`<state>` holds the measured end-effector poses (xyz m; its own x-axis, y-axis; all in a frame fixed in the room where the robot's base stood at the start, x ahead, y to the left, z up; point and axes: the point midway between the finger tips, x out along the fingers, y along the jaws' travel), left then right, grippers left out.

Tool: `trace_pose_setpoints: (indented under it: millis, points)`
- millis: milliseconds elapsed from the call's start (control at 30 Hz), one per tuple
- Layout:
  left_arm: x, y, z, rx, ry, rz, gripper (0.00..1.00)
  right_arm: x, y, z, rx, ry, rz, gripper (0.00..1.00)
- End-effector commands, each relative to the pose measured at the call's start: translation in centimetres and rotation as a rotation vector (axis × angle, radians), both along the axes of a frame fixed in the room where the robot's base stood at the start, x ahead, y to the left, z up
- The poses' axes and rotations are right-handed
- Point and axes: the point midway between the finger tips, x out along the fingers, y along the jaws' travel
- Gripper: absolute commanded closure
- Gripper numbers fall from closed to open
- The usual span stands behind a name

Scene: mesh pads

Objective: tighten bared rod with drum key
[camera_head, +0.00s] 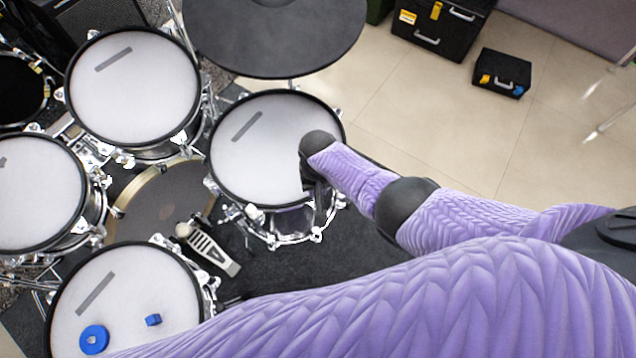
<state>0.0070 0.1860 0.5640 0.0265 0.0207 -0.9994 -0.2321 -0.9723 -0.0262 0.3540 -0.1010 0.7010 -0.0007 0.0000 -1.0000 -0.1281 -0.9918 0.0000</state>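A drum (262,150) with a white head, black hoop and chrome tension rods around its rim stands at the centre. My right gripper (308,185) is at the near right edge of this drum, pointing down by the hoop. The wrist hides most of it, so I cannot tell whether its fingers are open or shut. I cannot make out a drum key or a bared rod; the arm hides part of the rim. My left gripper is not in view.
Other white drums stand at upper left (135,88), left (38,190) and lower left (118,300). The last bears a blue ring (94,339) and blue block (153,320). A dark cymbal (275,35) overhangs behind. A pedal (208,248) and black cases (502,72) stand on the floor.

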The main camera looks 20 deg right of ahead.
Motion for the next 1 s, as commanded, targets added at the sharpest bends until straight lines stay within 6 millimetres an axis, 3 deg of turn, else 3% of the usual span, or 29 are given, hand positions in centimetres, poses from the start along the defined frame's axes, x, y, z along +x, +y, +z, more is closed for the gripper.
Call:
trace_pose_setpoints:
  millis: [200,300,633,1000]
  points:
    - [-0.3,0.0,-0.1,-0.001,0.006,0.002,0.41,-0.1,0.0,-0.1,-0.001,0.002,0.022,1.00]
    - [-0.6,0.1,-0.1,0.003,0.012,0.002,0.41,-0.1,-0.1,-0.1,-0.001,0.002,0.173,1.00]
    - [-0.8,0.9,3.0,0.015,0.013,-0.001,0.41,0.0,0.0,3.2,0.000,-0.002,0.167,1.00]
    - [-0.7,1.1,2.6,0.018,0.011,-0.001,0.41,0.2,-0.1,2.9,0.000,-0.002,0.170,1.00]
